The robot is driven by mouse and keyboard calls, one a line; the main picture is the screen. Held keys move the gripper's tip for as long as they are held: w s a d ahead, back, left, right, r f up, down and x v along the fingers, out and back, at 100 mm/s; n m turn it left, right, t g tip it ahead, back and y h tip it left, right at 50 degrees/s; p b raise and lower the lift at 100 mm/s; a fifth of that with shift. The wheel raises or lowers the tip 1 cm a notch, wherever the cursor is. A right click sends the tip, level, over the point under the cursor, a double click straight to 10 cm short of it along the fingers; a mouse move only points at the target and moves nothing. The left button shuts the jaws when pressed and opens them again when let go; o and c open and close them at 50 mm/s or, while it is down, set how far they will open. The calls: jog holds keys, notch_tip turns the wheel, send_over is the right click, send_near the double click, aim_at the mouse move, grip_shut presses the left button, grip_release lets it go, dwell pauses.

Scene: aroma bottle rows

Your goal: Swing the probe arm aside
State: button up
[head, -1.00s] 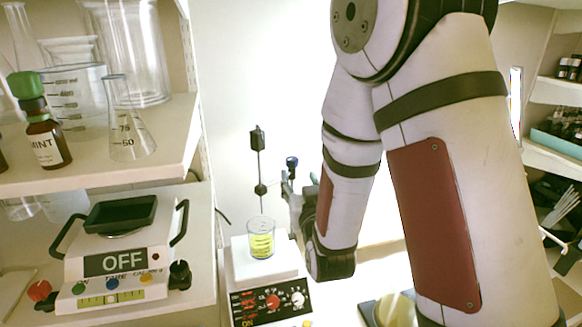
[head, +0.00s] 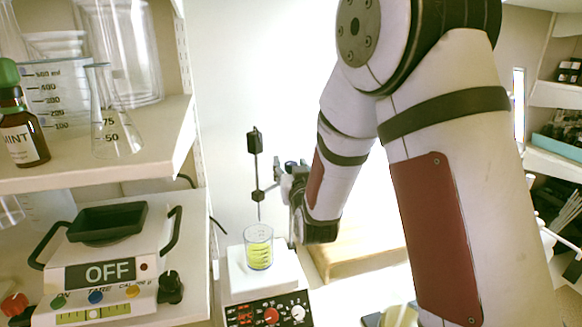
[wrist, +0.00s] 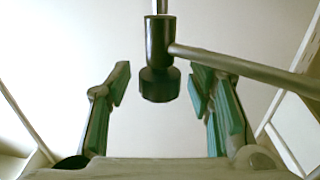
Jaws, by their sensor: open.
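The probe arm shows in the head view as a thin upright rod with a black block at its top (head: 255,142) and a black joint lower down. In the wrist view, its black joint (wrist: 160,50) has a grey side bar (wrist: 245,68) running off to the right. The joint appears between my open fingers, with space on both sides. My gripper (head: 283,182) is just right of the rod in the head view; in the wrist view, its green-padded fingers (wrist: 160,88) are spread and empty. The rod's lower end is above a beaker of yellow liquid (head: 258,250).
The beaker stands on a white hotplate (head: 238,281) with knobs. On the left are a balance reading OFF (head: 110,270) and a shelf (head: 150,158) with glassware and a mint bottle (head: 22,135). A wooden block (head: 350,258) lies right of the hotplate.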

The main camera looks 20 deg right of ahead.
jog(key=shift+w, duration=0.1)
grip_shut()
